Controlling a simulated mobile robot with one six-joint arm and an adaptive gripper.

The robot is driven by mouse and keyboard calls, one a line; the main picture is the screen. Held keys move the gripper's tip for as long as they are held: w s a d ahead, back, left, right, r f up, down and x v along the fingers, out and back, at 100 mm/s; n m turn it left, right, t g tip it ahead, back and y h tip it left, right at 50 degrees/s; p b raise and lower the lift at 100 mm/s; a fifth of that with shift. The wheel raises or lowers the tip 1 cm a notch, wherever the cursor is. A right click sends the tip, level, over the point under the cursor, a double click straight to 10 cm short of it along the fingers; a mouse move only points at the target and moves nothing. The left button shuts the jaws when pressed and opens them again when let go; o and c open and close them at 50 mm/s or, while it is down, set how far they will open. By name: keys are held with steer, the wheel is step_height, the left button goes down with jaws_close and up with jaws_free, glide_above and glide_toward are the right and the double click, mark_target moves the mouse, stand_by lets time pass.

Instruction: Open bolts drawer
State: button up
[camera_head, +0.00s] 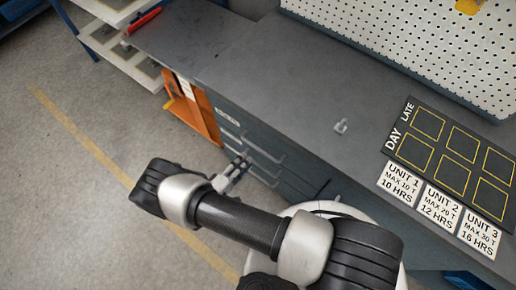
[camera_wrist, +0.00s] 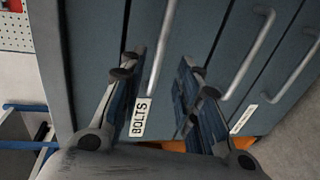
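The bolts drawer (camera_wrist: 143,25) is a grey-blue front with a white BOLTS label (camera_wrist: 141,117) in the wrist view. It looks flush with the fronts beside it. Its pale bar handle (camera_wrist: 161,50) runs lengthwise up the picture. My gripper (camera_wrist: 158,70) is open, with one finger on each side of this handle in the picture. I cannot tell whether the fingers touch it or how deep they reach. In the head view my gripper (camera_head: 236,170) is at the drawer handles under the workbench, and the label there is too small to read.
Other drawer handles (camera_wrist: 250,55) lie to the right in the wrist view. The dark worktop (camera_head: 265,65) above holds a small light part (camera_head: 341,126) and a DAY/LATE board (camera_head: 450,150). An orange panel (camera_head: 195,108) stands left of the drawers. The floor (camera_head: 60,200) at left is clear.

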mark_target(258, 148)
steer(key=b+x, duration=0.1)
steer(key=x, duration=0.8)
steer(key=shift+w+d+b, duration=0.2)
steer(key=shift+b, duration=0.1)
steer(key=shift+c, duration=0.2)
jaws_close()
